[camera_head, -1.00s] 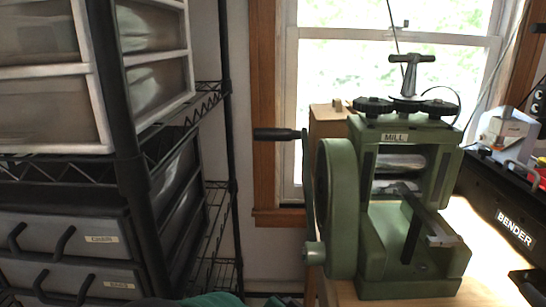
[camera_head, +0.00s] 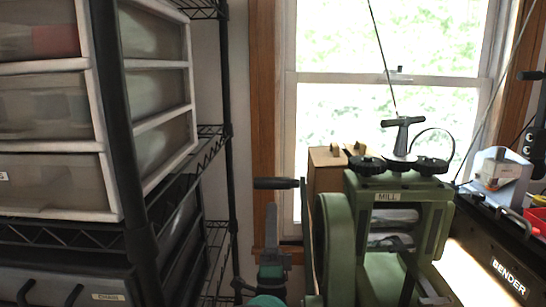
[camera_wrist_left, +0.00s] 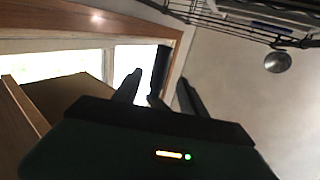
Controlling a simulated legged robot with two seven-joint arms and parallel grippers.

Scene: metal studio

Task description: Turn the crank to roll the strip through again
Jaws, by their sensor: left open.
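The green mill (camera_head: 399,192) stands on the bench, with steel rollers (camera_head: 395,217) in its frame. Its crank arm (camera_head: 304,225) is on the left side, pointing up, with a black crank handle (camera_head: 277,183) sticking out to the left at the top. My left gripper (camera_head: 271,212) points up just below the handle, apart from it in the head view. In the wrist view the open, empty fingers (camera_wrist_left: 158,90) show with the black handle (camera_wrist_left: 160,68) lined up between and beyond them. The strip cannot be clearly made out. My right gripper is out of view.
A black wire shelf (camera_head: 140,245) with plastic drawers (camera_head: 55,185) stands close on the left. A window is behind the mill.

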